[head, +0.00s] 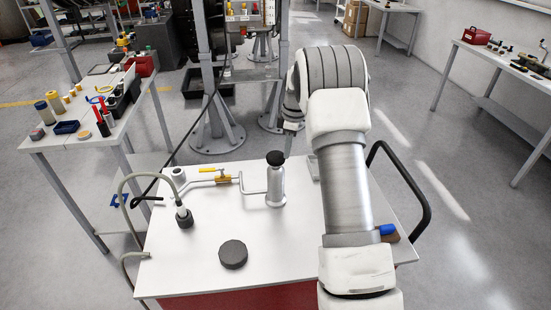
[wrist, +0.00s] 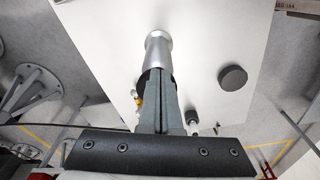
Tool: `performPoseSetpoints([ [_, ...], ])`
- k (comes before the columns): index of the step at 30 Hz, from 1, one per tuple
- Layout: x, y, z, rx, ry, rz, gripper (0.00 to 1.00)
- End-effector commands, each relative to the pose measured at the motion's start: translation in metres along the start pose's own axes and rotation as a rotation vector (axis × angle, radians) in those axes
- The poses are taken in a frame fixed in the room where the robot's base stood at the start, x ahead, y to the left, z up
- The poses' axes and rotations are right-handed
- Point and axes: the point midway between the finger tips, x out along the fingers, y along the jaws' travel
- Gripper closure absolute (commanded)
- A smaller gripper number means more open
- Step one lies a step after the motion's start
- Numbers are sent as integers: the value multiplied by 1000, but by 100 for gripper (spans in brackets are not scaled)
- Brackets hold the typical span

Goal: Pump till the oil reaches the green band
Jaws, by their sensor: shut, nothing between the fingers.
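The hand pump (head: 275,190) is an upright silver cylinder with a black knob on top, standing on the white cart top (head: 290,255). In the wrist view the silver pump body (wrist: 158,50) shows just beyond my fingers, and its dark knob is mostly hidden behind them. My gripper (head: 289,150) is shut and empty, pointing down just behind and right of the knob in the head view; whether it touches cannot be told. My fingers (wrist: 163,90) lie together in the wrist view. A pipe joins the pump to a brass valve (head: 222,179) with a yellow lever. I cannot make out a green band.
A black round cap (head: 233,254) lies on the cart's front. A grey hose ends in a black fitting (head: 184,217) at left. A blue-handled brush (head: 387,231) is at the right, beside my arm. A black cart handle (head: 416,195) bounds the right side.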

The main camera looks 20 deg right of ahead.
Motion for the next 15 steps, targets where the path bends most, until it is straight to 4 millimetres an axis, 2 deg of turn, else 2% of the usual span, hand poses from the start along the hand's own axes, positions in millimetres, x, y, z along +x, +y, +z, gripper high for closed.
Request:
performPoseSetpoints([
  [4,-6,1,4,3,-5,1,100],
  [8,-26,2,4,3,-4,4,100],
  [15,-86,1,1,1,-2,6,100],
])
